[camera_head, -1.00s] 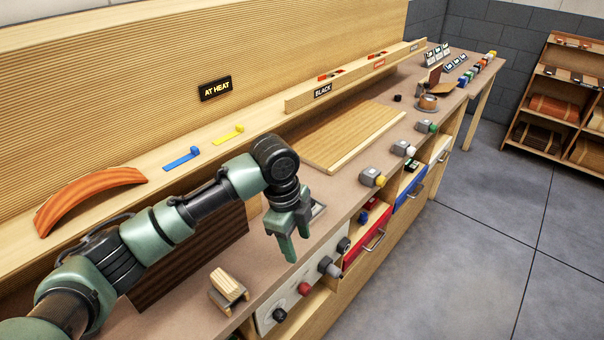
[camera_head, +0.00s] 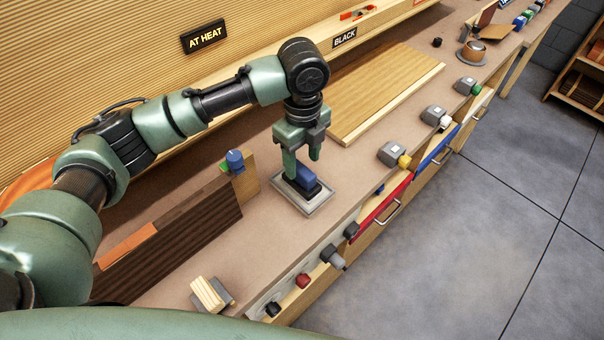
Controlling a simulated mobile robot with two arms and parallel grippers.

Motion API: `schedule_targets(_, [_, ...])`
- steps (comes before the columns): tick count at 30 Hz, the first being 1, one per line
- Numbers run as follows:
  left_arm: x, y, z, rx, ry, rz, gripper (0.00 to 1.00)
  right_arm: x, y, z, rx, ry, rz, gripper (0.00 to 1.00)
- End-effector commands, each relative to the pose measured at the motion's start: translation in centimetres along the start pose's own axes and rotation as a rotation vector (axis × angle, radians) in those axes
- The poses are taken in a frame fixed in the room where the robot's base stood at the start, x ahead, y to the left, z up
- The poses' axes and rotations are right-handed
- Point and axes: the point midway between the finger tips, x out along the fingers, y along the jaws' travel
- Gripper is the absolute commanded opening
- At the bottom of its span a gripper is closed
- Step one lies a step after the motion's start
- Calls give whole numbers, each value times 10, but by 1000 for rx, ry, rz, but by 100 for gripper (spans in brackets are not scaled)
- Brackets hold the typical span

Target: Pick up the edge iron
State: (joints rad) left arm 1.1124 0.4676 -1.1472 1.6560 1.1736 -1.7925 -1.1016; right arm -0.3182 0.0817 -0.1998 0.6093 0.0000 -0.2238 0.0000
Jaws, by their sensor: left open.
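What looks like the edge iron (camera_head: 306,184), with a blue handle and a dark body, sits on a flat grey stand (camera_head: 318,205) on the bench. My left gripper (camera_head: 303,164) points down over the iron, its green fingers apart around or just above the blue handle. I cannot tell whether the fingers touch it. The fingers and wrist hide part of the handle. My right gripper is not in view.
A dark upright veneered panel (camera_head: 190,240) stands left of the iron, with a blue knob (camera_head: 235,160) near its end. A light wooden board (camera_head: 390,95) lies beyond. A small wooden block (camera_head: 209,294) sits in front. Knobs line the bench's front edge.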

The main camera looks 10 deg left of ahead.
Motion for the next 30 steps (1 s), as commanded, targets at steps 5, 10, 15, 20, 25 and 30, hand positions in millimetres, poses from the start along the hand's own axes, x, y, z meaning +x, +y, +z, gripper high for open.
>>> schedule_targets(5, [26, 4, 1, -3, 0, 4, 53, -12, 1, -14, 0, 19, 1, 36])
schedule_targets(10, [36, 3, 1, -1, -1, 0, 53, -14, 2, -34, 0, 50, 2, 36])
schedule_targets(15, [37, 3, 1, -1, -1, -1, 53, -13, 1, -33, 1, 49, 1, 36])
schedule_targets(20, [37, 3, 1, -1, -1, -1, 11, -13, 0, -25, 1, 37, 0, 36])
schedule_targets(25, [36, 3, 1, -1, -1, 0, 0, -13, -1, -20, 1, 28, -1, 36])
schedule_targets(30, [36, 3, 1, -1, -1, -1, 0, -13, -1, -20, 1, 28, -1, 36])
